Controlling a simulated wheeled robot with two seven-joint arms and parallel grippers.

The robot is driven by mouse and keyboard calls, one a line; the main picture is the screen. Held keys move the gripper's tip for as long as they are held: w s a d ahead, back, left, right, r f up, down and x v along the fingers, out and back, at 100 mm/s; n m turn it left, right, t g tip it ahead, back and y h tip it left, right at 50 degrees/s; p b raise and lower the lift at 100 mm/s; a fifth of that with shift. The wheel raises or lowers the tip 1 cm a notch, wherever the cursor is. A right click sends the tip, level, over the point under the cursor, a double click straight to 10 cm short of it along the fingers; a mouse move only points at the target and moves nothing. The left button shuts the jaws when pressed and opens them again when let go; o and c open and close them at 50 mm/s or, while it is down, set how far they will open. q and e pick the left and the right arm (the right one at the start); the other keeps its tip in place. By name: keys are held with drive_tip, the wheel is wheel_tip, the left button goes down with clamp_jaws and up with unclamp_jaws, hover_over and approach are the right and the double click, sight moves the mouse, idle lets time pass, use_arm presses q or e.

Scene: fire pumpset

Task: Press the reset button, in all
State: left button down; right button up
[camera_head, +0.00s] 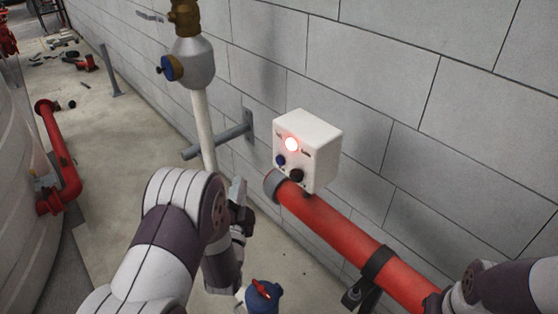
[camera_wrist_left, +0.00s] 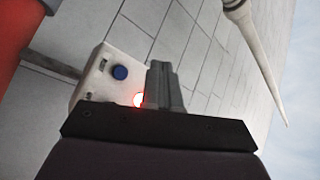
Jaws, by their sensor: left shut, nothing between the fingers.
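A white control box (camera_head: 322,144) is on the grey block wall. Its front has a lit red lamp (camera_head: 291,144), a blue button (camera_head: 280,160) and a dark round knob or button (camera_head: 297,176). The labels are too small to read. My left gripper (camera_head: 238,190) is shut and empty, to the left of and below the box, apart from it. In the left wrist view its closed fingers (camera_wrist_left: 160,72) cover part of the box (camera_wrist_left: 94,80). The blue button (camera_wrist_left: 120,72) shows left of the fingertips; the red glow (camera_wrist_left: 138,100) is partly hidden; the dark knob does not show. My right gripper is out of view.
A red pipe (camera_head: 340,233) runs just below the box towards the lower right. A white vertical pipe (camera_head: 202,125) with a valve (camera_head: 190,62) and a wall bracket (camera_head: 232,136) stand left of it. A blue fitting with a red handle (camera_head: 262,292) is below my left gripper.

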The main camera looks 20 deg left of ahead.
sight(280, 160)
use_arm(q)
drive_tip(key=w+d+b, duration=0.2)
drive_tip(key=w+d, duration=0.2)
drive_tip(key=w, duration=0.3)
drive_tip(key=shift+w, duration=0.2)
drive_tip(key=shift+d, duration=0.1)
drive_tip(key=shift+w+d, duration=0.1)
idle(1.8)
drive_tip(key=shift+w+d, duration=0.2)
drive_tip(key=shift+w, duration=0.1)
